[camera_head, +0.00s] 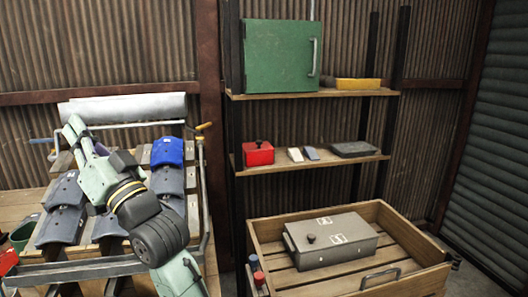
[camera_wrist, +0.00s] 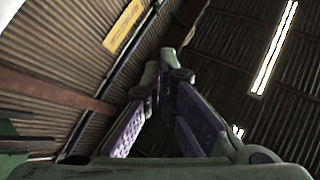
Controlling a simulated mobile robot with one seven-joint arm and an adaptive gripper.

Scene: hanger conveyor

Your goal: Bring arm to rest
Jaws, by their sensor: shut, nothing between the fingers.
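My arm, pale green with black joints and yellow bands, rises at the left of the head view in front of a rack of dark grey and blue folded pieces. Its far end is near the pale roll at the top of the rack, but my fingers are hard to make out there. In the wrist view my gripper (camera_wrist: 165,65) points up toward the roof. Its two purple-padded fingers lean together at the tips, with nothing between them.
The rack (camera_head: 207,215) stands close around my arm. A pale roll (camera_head: 125,108) lies across its top. To the right are shelves (camera_head: 310,164) with a green cabinet (camera_head: 280,56) and a red box (camera_head: 258,153), and a wooden crate (camera_head: 345,220) holding a grey case (camera_head: 332,240).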

